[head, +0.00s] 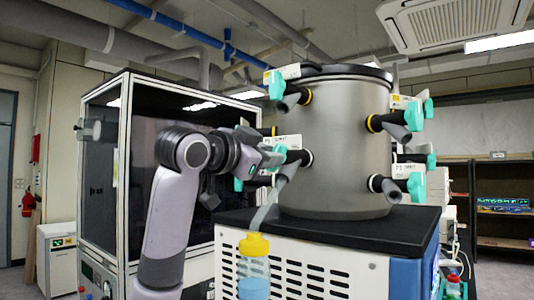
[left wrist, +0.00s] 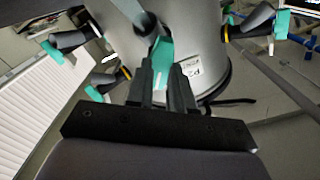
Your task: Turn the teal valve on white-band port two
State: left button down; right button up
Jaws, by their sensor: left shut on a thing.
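The steel drum (head: 335,140) of the freeze dryer carries several black ports with teal valves. My left gripper (head: 272,157) is at the middle-left port (head: 303,157), beside a white label tag. In the left wrist view its two dark fingers (left wrist: 167,88) are shut on a teal valve (left wrist: 160,62), with the drum wall just beyond. A tag (left wrist: 190,68) that seems to read P2 is next to this valve. The grip partly hides the valve and its port band. My right gripper is not in view.
Other teal valves stick out close by, at upper left (head: 276,86), upper right (head: 414,115) and lower right (head: 416,186). A yellow-capped bottle (head: 254,270) stands below, under a hanging tube (head: 264,212). A glass-fronted cabinet (head: 100,150) stands behind my left arm.

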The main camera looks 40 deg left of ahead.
pick_arm(q)
jog(key=m, duration=0.5)
dwell(0.7)
jog(key=c, duration=1)
grip_release()
jog(key=s+b, duration=0.1)
jog(key=s, duration=0.6)
jog(key=shift+d+b, duration=0.3)
jog(key=shift+d, duration=0.15)
